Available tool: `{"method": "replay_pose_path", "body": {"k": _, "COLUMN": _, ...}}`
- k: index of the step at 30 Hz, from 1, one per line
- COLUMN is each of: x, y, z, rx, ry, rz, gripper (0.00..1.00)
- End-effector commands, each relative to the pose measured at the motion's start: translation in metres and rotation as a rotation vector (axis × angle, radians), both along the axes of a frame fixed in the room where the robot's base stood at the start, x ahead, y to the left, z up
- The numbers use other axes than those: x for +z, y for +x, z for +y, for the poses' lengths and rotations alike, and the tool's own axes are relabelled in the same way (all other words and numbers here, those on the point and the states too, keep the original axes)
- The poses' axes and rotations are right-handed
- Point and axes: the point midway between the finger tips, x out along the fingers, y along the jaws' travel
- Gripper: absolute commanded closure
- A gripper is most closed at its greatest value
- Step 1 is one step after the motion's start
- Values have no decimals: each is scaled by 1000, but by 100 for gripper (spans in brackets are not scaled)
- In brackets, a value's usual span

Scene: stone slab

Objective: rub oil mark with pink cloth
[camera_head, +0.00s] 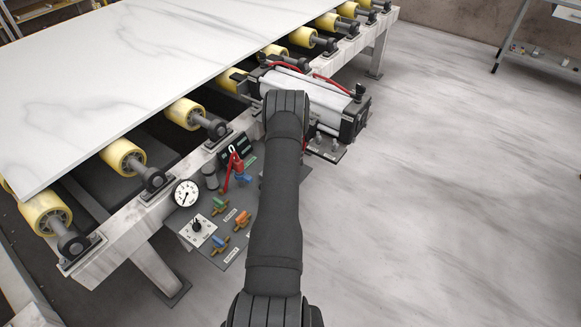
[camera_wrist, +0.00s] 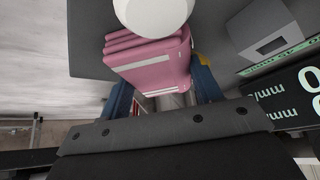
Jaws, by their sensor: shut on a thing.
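The pink cloth (camera_wrist: 150,62) is a folded, layered bundle in the wrist view. My gripper (camera_wrist: 163,78) is shut on it, with one blue finger on each side. The cloth is held close to a dark grey panel, below a white round thing in the picture; I cannot tell whether it touches either. In the head view my dark arm hides the gripper and the cloth. I cannot make out an oil mark in either view. The pale stone slab (camera_head: 130,60) shows only grey veins.
The slab lies on yellow rollers (camera_head: 185,113) on a frame. A control panel with a gauge (camera_head: 186,193), a dial (camera_head: 197,227) and coloured valves (camera_head: 241,218) is left of my arm. A cylinder unit (camera_head: 315,100) is beyond it. A digital display (camera_wrist: 290,100) is close on the right.

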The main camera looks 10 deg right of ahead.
Motion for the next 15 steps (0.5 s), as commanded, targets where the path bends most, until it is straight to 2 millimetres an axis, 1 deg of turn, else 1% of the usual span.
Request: {"method": "replay_pose_path", "body": {"k": 15, "x": -1, "y": 33, "z": 34, "rx": 3, "ry": -1, "rz": 1, "gripper": 63}}
